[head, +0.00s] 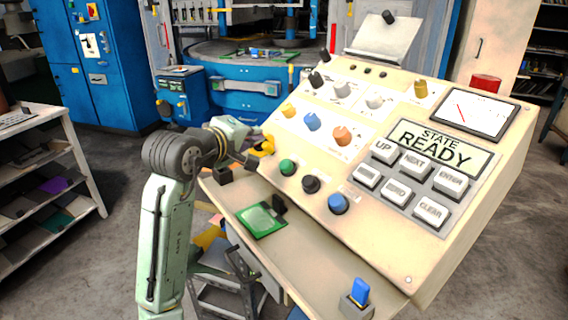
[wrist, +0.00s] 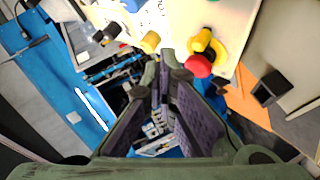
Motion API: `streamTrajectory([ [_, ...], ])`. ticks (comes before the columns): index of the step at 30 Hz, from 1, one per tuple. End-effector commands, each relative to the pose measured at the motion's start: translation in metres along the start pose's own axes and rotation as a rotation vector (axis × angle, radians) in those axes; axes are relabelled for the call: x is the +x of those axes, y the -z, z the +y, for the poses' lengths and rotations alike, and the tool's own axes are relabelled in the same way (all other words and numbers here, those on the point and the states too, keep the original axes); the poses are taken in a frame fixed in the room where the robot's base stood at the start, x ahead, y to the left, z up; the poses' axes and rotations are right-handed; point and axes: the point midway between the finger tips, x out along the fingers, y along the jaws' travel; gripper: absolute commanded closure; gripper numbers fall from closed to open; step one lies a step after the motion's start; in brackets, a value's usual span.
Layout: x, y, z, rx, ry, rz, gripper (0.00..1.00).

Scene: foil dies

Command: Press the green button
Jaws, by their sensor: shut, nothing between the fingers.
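The green button (head: 288,167) is a round knob on the lower left of the sloped cream panel (head: 370,240) in the head view. It stands left of a black button (head: 311,184) and a blue button (head: 338,203). My gripper (head: 254,161) is at the panel's left edge, to the left of the green button and apart from it. In the wrist view my gripper's fingertips (wrist: 165,68) are together with nothing held. A red button with a yellow collar (wrist: 199,64) is close to the right of them. I cannot make out the green button in the wrist view.
A display (head: 437,147) reads "STATE READY" above several grey keys (head: 412,182). Coloured knobs (head: 312,122) stand above the button row. A green board (head: 262,220) and a blue switch (head: 359,291) are on the ledge below. A shelf (head: 75,150) stands at left.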

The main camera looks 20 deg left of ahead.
Motion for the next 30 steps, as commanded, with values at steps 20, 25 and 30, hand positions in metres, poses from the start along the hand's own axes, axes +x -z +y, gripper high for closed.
streamTrajectory([
  [20,0.054,-0.04,-0.04,0.0,-0.002,0.0,1.0],
  [25,0.06,-0.043,-0.044,0.001,-0.001,0.001,1.0],
  [30,0.061,-0.044,-0.044,0.001,-0.001,0.002,1.0],
])
